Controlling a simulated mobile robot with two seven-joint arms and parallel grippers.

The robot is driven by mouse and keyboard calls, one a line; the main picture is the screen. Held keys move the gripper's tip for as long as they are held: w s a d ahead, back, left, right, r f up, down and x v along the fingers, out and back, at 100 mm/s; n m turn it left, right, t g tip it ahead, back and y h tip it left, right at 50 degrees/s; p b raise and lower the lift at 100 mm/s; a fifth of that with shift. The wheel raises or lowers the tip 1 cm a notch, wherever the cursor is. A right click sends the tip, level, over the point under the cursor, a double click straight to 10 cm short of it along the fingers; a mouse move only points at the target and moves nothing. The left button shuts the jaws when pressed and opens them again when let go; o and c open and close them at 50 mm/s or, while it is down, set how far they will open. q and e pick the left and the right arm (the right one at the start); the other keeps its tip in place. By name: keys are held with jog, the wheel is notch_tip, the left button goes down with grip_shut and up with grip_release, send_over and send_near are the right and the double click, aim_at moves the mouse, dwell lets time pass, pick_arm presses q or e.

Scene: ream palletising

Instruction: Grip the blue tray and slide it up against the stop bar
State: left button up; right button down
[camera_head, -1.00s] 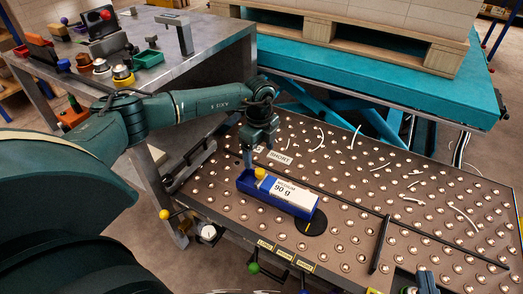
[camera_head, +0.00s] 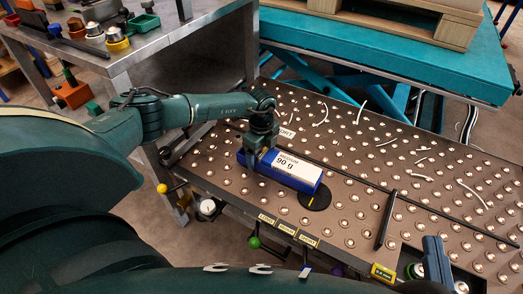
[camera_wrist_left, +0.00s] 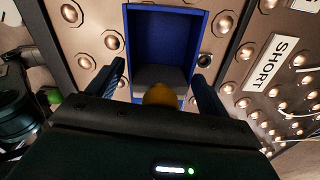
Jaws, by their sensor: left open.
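Contact cannot be told. A short dark bar (camera_head: 385,220) lies apart from the tray, to its right; it may be the stop bar. A blue-grey part (camera_head: 437,262) at lower right may be my right gripper; its opening is unclear.
A long thin dark rail (camera_head: 350,176) runs diagonally behind the tray. A black disc (camera_head: 315,197) lies at the tray's front right. White curved strips lie on the table's far half. A teal lift with a pallet (camera_head: 400,20) stands behind; a grey workbench (camera_head: 150,50) is at left.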

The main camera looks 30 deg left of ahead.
pick_arm(q)
jog(key=c, duration=0.9)
jog(key=shift+w+r, duration=0.1)
jog(key=shift+r, duration=0.05)
jog(key=shift+c, duration=0.6)
jog(key=shift+p, duration=0.45)
